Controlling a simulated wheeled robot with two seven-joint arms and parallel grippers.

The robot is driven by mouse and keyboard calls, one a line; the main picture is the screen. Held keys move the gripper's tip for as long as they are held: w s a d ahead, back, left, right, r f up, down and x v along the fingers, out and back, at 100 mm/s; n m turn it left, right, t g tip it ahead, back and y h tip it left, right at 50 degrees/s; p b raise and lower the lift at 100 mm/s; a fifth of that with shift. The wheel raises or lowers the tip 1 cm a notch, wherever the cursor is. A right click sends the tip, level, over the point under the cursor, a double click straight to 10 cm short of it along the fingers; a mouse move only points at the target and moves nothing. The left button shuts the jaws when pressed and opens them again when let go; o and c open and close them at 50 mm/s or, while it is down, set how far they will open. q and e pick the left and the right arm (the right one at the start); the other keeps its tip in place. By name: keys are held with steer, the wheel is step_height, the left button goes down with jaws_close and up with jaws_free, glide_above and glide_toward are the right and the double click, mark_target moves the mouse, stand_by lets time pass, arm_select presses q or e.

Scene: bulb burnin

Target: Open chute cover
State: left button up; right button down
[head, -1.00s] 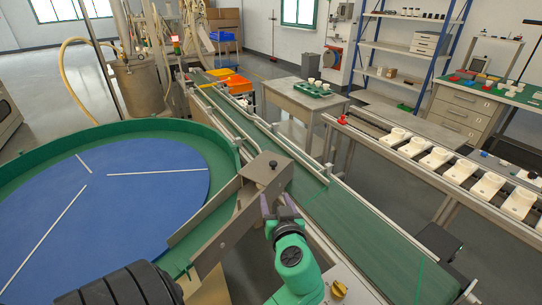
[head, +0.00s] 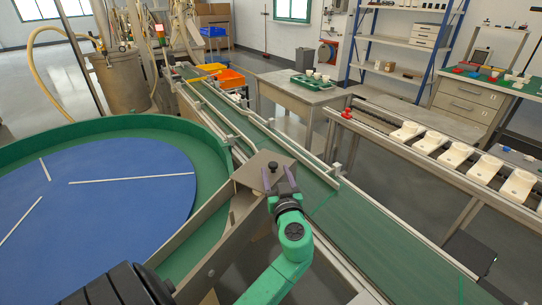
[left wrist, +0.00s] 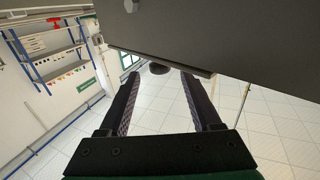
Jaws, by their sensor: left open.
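The chute cover (head: 255,167) is a grey-brown metal plate with a small black knob (head: 272,166) on top. It lies over the end of the metal chute (head: 215,252) beside the blue turntable and looks flat. My left gripper (head: 280,181) is open and empty, its dark fingers pointing at the knob from the near side. In the left wrist view the gripper (left wrist: 163,115) shows its two fingers wide apart. A dark round part, likely the knob (left wrist: 160,68), shows beyond the fingertips at the edge of a dark plate. Contact cannot be told. My right gripper is not in view.
The blue turntable (head: 110,215) with a green rim fills the left. A green conveyor belt (head: 365,228) runs past the chute on the right. A rail with white parts (head: 455,155) stands further right. Orange bins (head: 231,78) stand at the back.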

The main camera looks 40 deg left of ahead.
mark_target(271, 159)
arm_select(q)
steer(key=p+x, duration=0.1)
steer(key=x, duration=0.6)
steer(key=shift+w+a+f, duration=0.1)
steer(key=shift+w+a, duration=0.05)
steer(key=shift+a, duration=0.05)
jaws_close()
stand_by(0.9)
